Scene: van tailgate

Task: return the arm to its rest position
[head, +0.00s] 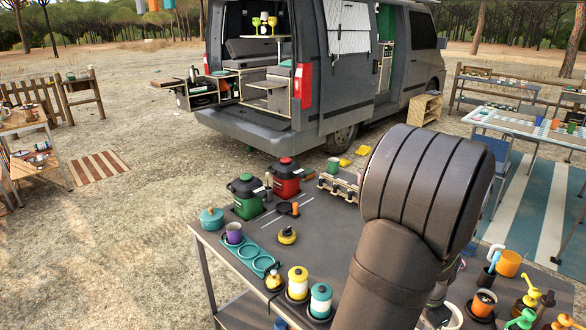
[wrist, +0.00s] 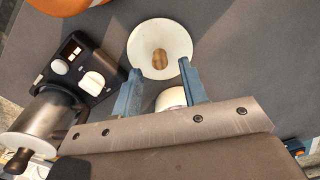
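My gripper (wrist: 159,70) shows in the wrist view with its two blue fingers spread apart and nothing visibly clamped between them. Beyond the fingertips is a round white dish or lid (wrist: 148,34) with a wooden knob-like middle. A smaller white rounded thing (wrist: 170,98) shows between the fingers, lower in the picture, partly hidden by the gripper body; I cannot tell whether it touches a finger. In the head view my arm rises over the right part of the grey table (head: 335,225), and my gripper is hidden behind it.
A black device with white knobs (wrist: 88,72) and a metal cylinder (wrist: 48,118) lie left of my gripper. The table's middle has clear room.

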